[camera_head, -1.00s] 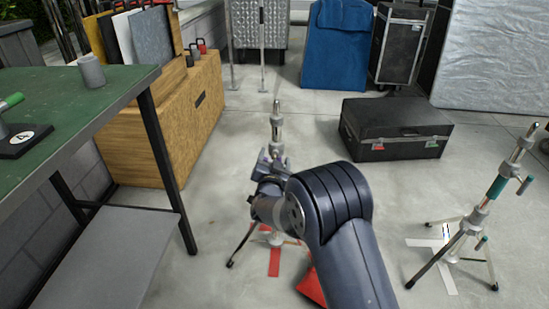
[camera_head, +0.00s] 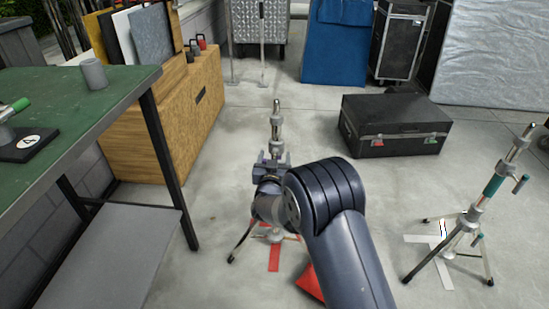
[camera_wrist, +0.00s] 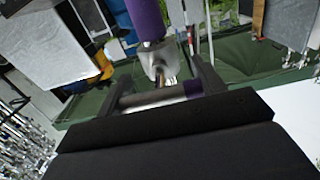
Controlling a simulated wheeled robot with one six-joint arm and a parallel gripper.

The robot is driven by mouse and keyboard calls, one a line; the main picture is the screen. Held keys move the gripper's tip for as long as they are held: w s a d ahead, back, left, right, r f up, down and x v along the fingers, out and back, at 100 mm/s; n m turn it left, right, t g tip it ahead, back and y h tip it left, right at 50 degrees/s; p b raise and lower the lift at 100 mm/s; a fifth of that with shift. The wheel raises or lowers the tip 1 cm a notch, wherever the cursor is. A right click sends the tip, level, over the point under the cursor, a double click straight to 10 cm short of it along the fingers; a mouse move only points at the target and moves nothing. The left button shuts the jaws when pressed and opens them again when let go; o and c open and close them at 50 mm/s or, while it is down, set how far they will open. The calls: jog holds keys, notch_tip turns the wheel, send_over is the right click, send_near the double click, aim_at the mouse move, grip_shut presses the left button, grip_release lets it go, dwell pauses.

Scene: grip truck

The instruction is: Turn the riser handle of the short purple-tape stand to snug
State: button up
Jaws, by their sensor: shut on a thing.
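The short stand (camera_head: 276,128) stands on the floor straight ahead, its silver post rising behind my gripper and its lower part partly hidden by my arm. Its purple-wrapped tube (camera_wrist: 147,20) shows in the wrist view, with a silver joint below it. The riser handle (camera_wrist: 148,97), a silver bar with a purple end, lies across between my fingers. My gripper (camera_head: 272,160) is at the stand's post, shut on this handle; it also shows in the wrist view (camera_wrist: 165,80). The purple parts are hidden in the head view.
A teal-banded stand (camera_head: 492,186) stands at right on white floor tape. A green-topped table (camera_head: 100,110) is at left, with a wooden cart (camera_head: 150,145) behind it. A black case (camera_head: 395,125) lies at back right. Red tape (camera_head: 274,258) marks the floor under the short stand.

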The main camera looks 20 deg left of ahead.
jog(key=o, duration=1)
jog(key=shift+s, duration=0.15)
jog(key=p+v, duration=0.2)
jog(key=v, duration=0.8)
jog(key=shift+s+p, duration=0.3)
jog(key=shift+w, duration=0.1)
jog(key=b+x, duration=0.2)
jog(key=x, duration=0.8)
jog(key=shift+w+b, duration=0.3)
